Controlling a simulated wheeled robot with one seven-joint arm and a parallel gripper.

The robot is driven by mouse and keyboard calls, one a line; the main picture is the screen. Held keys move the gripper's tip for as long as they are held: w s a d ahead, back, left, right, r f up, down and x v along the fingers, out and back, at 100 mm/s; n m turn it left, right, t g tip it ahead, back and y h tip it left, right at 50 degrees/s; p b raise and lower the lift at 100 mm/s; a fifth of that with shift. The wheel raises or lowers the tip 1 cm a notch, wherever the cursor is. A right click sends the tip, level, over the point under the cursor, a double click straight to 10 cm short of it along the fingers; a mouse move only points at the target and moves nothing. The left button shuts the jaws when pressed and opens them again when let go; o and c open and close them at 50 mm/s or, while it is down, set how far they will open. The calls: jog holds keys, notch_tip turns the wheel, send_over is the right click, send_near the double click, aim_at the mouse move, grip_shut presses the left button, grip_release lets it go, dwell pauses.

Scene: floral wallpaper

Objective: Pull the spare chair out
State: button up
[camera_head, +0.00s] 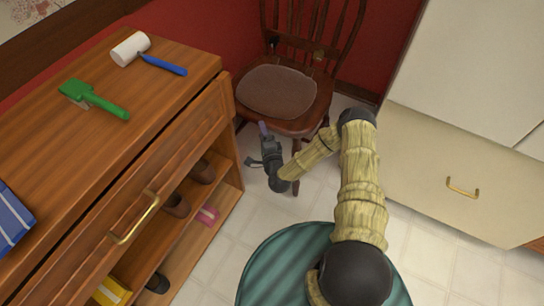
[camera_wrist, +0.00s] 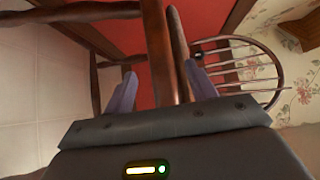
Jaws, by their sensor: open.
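The spare chair (camera_head: 291,122) is dark brown wood with a spindled back and a padded brown seat. It stands between the wooden cabinet and the cream cabinet, in front of the red wall. My gripper (camera_head: 264,130) is at the front left of the seat. In the wrist view, which is turned sideways, the purple fingers of my gripper (camera_wrist: 160,70) are apart, on either side of the chair's seat edge (camera_wrist: 160,45). The chair's legs show to the left and its back to the right. I cannot tell whether a finger touches the wood.
A wooden cabinet (camera_head: 170,135) with a brass drawer handle stands at left, with shoes on its shelves. A mallet (camera_head: 131,49) and a green tool (camera_head: 93,98) lie on top. A cream cabinet (camera_head: 440,170) stands at right. A round green-striped surface (camera_head: 275,270) is in front.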

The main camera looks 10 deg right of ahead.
jog(key=s+d+p, duration=0.1)
jog(key=s+p, duration=0.2)
jog(key=s, duration=1)
jog(key=shift+s+d, duration=0.25)
jog(key=shift+d, duration=0.15)
